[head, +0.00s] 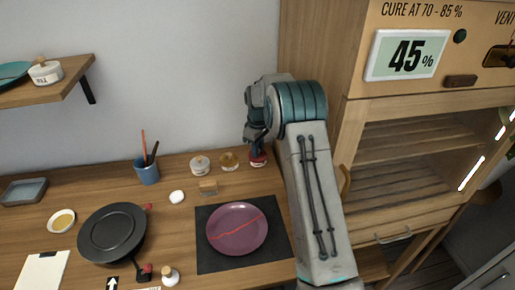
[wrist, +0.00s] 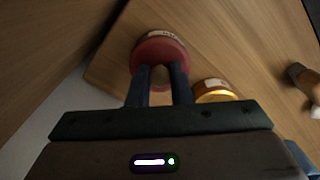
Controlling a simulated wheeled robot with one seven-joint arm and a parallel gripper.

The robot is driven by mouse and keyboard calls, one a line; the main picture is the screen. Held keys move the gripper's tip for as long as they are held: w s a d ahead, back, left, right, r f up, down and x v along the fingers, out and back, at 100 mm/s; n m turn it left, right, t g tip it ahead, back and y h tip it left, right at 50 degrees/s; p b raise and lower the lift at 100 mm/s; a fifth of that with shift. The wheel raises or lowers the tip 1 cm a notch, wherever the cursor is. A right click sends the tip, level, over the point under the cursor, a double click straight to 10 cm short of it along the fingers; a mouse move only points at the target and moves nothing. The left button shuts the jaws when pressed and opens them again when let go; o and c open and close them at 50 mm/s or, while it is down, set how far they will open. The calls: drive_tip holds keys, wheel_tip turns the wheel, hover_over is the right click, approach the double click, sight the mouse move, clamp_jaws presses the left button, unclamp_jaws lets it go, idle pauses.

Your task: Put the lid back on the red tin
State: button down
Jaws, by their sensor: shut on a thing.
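The red tin (head: 258,161) stands at the back right of the wooden worktop, below my gripper (head: 257,148). In the wrist view, a round red lid (wrist: 160,50) fills the space beyond my fingertips (wrist: 163,70). A pale labelled band of the red tin (wrist: 168,35) shows at the lid's far edge. My gripper is shut on the lid, its fingers close together with a narrow gap. The exact grip is hidden, and I cannot tell whether the lid is seated or just above the tin.
A gold tin (head: 229,161) stands close beside the red tin, with a white tin (head: 200,165) to its left. A small wooden block (head: 208,187) and a purple plate (head: 237,229) on a dark mat (head: 212,262) lie nearer. A wooden cabinet (head: 400,180) stands to the right.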

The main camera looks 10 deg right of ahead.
drive_tip(key=c, duration=0.7)
unclamp_jaws()
drive_tip(key=shift+c, duration=0.2)
drive_tip(key=shift+r, duration=0.1)
drive_tip(key=shift+r+p, duration=0.35)
drive_tip(key=shift+r, duration=0.05)
drive_tip(key=shift+r+p, duration=1.8)
drive_tip(key=shift+r, duration=1.25)
clamp_jaws()
